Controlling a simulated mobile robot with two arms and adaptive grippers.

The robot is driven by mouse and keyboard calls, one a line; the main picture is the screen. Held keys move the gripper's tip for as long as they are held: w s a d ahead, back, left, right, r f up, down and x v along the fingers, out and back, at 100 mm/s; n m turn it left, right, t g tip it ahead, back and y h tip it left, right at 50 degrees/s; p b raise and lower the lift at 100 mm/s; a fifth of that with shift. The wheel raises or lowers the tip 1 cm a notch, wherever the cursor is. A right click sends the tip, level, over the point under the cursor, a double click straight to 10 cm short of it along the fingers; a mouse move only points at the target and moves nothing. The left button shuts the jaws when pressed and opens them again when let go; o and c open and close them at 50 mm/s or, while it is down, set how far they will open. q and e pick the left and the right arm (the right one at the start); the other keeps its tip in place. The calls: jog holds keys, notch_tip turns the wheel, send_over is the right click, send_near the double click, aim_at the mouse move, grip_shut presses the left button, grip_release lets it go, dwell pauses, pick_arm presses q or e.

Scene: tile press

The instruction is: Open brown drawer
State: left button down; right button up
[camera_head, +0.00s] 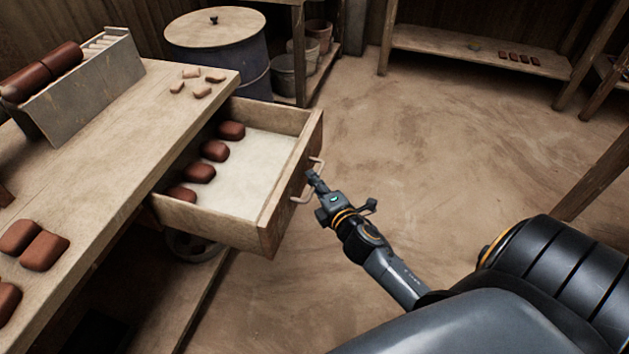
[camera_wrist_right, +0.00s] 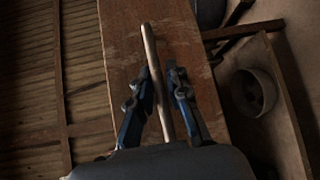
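The wooden drawer (camera_head: 285,190) stands pulled well out of the workbench on the left. Its floor is pale, and several reddish-brown clay pieces (camera_head: 214,151) lie along its inner left side. A curved handle (camera_head: 314,178) is on its front face. My right gripper (camera_head: 314,182) is at this handle. In the right wrist view the handle bar (camera_wrist_right: 152,55) runs between the two fingers (camera_wrist_right: 160,82), which are close together around it, in front of the brown drawer front (camera_wrist_right: 125,40). My left gripper is not in view.
The workbench (camera_head: 110,140) carries clay blocks (camera_head: 42,250), small pale pieces (camera_head: 200,90) and a grey tray (camera_head: 95,85) with brown rolls. A lidded barrel (camera_head: 228,60) and pots (camera_head: 290,75) stand behind. A low shelf (camera_head: 440,42) is at the back. The floor right of the drawer is clear.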

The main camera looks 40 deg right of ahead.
jog(key=shift+o, duration=0.8)
jog(key=s+a+r, duration=0.1)
jog(key=s, duration=1)
jog(key=shift+s+a+r, duration=0.3)
jog(key=shift+s+r, duration=0.1)
